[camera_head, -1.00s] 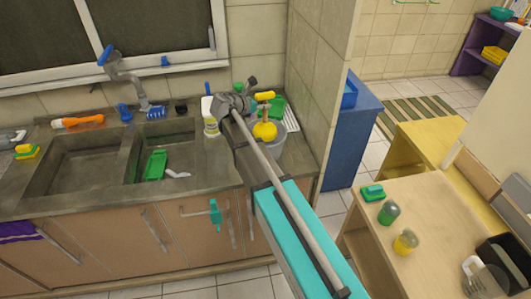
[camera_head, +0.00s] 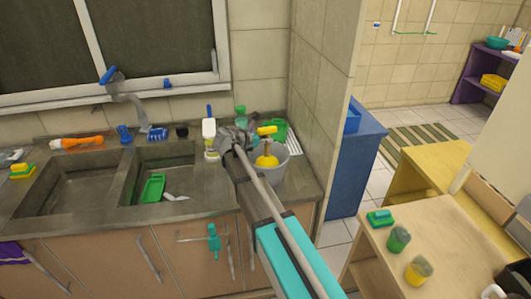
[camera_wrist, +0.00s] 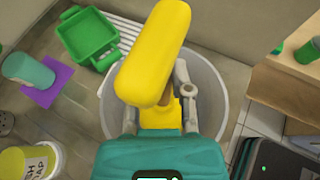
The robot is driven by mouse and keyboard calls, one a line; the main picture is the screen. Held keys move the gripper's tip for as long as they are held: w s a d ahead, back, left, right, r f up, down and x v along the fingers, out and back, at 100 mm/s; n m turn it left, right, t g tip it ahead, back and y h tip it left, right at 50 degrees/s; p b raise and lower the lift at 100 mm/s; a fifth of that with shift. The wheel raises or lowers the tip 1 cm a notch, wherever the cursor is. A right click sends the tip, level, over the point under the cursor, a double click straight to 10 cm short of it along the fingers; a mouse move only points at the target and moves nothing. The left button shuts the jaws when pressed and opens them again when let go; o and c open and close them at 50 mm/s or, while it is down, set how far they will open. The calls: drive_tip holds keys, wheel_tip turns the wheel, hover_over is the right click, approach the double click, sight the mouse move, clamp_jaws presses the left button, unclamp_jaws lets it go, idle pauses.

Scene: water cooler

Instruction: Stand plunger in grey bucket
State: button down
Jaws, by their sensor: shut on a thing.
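The plunger has a yellow handle (camera_head: 267,130) and a yellow cup (camera_head: 266,160). My gripper (camera_head: 250,145) is shut on it, and the handle rises above my fingers. The handle also shows large in the wrist view (camera_wrist: 155,50), with part of the yellow cup (camera_wrist: 180,112) below it. The grey bucket (camera_head: 279,175) stands on the counter at the right of the sink, and its rim shows in the wrist view (camera_wrist: 217,75). The cup is at the bucket's mouth, within its outline. Whether it touches the bottom is hidden by my gripper.
A soap bottle (camera_head: 210,138) stands left of the bucket. The tiled wall (camera_head: 320,100) is just right of the bucket. The sink basins (camera_head: 75,188) are left.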

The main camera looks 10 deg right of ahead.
sight(266, 157)
drive_tip(key=shift+f, duration=0.25)
drive_tip(key=shift+f+b, duration=1.8)
drive_tip(key=shift+b, duration=0.1)
drive_tip(key=shift+f, duration=0.15)
drive_tip(key=c, duration=0.5)
unclamp_jaws()
drive_tip(key=shift+c, duration=0.2)
drive_tip(key=shift+r, duration=0.3)
drive_tip(key=p+v, duration=0.4)
drive_tip(key=v, duration=0.8)
drive_tip(key=shift+p, duration=0.35)
drive_tip(key=shift+s+f, duration=0.1)
